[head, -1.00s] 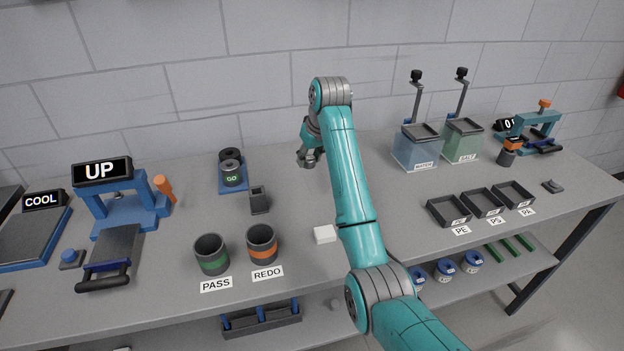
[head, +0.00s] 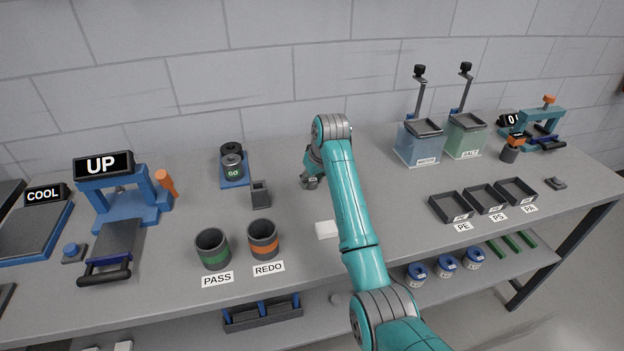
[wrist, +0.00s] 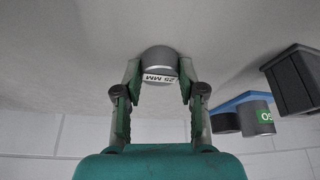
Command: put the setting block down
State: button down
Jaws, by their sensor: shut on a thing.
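The setting block is a grey cylinder (wrist: 160,58) with a white "25 MM" label, seen in the wrist view between my fingertips. My gripper (wrist: 160,84) is shut on it, one finger on each side. In the head view my gripper (head: 309,183) is low over the bench, right of the small dark holder. The block cannot be made out clearly there. Whether its base touches the bench top (head: 400,215) cannot be told.
A dark open holder (head: 260,195) and a blue stand (head: 236,183) with grey "GO" cylinder (head: 233,166) are to the left. Bare bench surrounds my gripper.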

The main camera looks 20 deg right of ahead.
jog(key=c, duration=0.7)
grip_release()
jog(key=shift+f, duration=0.1)
jog(key=v, duration=1.2)
